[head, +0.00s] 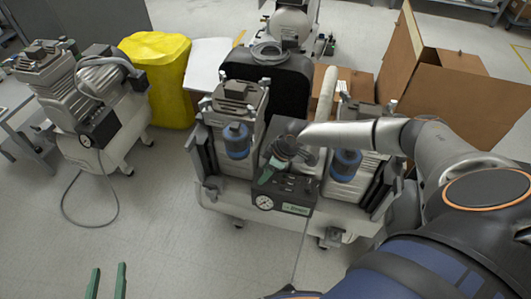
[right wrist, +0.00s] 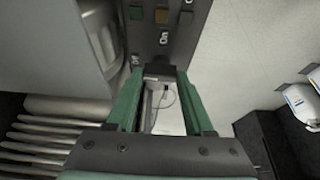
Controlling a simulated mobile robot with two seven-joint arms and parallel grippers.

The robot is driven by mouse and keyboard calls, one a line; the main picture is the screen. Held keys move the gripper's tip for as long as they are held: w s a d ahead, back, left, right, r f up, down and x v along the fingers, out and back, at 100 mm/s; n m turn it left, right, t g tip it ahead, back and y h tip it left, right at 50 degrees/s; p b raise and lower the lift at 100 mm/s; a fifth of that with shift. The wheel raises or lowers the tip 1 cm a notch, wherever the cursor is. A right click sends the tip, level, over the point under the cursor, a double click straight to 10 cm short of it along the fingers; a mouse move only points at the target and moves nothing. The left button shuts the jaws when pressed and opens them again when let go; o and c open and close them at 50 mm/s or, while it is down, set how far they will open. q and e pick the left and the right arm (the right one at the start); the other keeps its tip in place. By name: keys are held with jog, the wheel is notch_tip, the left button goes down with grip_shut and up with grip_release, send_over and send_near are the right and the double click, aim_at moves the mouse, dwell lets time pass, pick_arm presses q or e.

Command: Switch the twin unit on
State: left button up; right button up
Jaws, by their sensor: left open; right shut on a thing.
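The twin unit (head: 236,195) stands in the middle of the head view, with two compressor heads on a white tank. Its dark control panel (head: 285,192) carries a round gauge (head: 265,203). My right gripper (head: 267,172) reaches over the panel from above. In the right wrist view its green fingers (right wrist: 160,77) are closed on a small dark block at the panel (right wrist: 160,40). Lettering reading "On" and small coloured parts show on the panel just beyond. The switch position cannot be told. My left gripper (head: 106,283) is open and empty above the floor, lower left.
A single compressor (head: 100,110) with a trailing cable stands at the left. A yellow covered bin (head: 157,75), another compressor (head: 293,22) and open cardboard boxes (head: 450,95) are behind. The floor at the front left is clear. My right arm covers the right side.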

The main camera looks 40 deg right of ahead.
grip_shut()
